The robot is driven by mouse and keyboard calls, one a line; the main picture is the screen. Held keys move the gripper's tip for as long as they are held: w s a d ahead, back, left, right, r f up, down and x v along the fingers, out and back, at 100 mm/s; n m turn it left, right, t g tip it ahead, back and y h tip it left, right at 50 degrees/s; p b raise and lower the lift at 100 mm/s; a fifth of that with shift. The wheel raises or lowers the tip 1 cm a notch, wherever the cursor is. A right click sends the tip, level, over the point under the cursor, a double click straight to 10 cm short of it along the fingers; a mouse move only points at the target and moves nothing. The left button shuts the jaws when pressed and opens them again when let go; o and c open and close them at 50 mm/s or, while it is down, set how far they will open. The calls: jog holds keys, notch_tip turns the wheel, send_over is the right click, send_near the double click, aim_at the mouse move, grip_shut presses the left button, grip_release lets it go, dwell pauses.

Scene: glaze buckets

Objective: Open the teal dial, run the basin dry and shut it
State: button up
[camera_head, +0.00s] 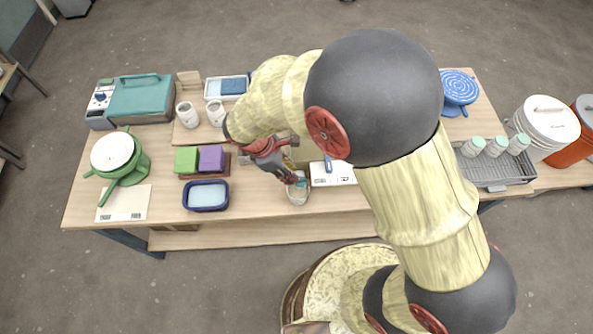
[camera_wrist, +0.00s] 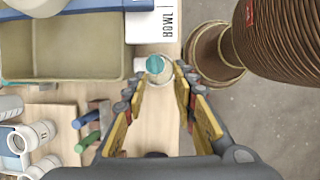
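The teal dial (camera_wrist: 155,64) shows between my fingertips in the wrist view, over a small pale round vessel or fitting. It also shows in the head view (camera_head: 302,182), near the table's front edge above a pale cup-like vessel (camera_head: 298,196). My gripper (camera_wrist: 160,78) is open, with a finger on each side of the dial and gaps between; contact is not visible. In the head view my gripper (camera_head: 290,177) points down at it. An olive-beige rectangular basin (camera_wrist: 75,70) fills the wrist view's upper left.
A white lettered card (camera_wrist: 152,22) lies beside the basin. Left of my gripper are green (camera_head: 186,160) and purple (camera_head: 211,158) blocks and a navy tray (camera_head: 206,208). White cups (camera_head: 187,115) stand behind. A rack of lidded jars (camera_head: 497,172) is at right.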

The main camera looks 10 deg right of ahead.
jog(key=shift+n, duration=0.7)
jog(key=x, duration=0.5)
jog(key=w+x, duration=0.1)
jog(key=x, duration=0.1)
jog(key=shift+w+a+f+b, duration=0.1)
jog(key=shift+a+f+b, duration=0.15)
jog(key=shift+f+b, duration=0.1)
jog(key=shift+f, duration=0.2)
jog(key=shift+c, duration=0.4)
grip_shut()
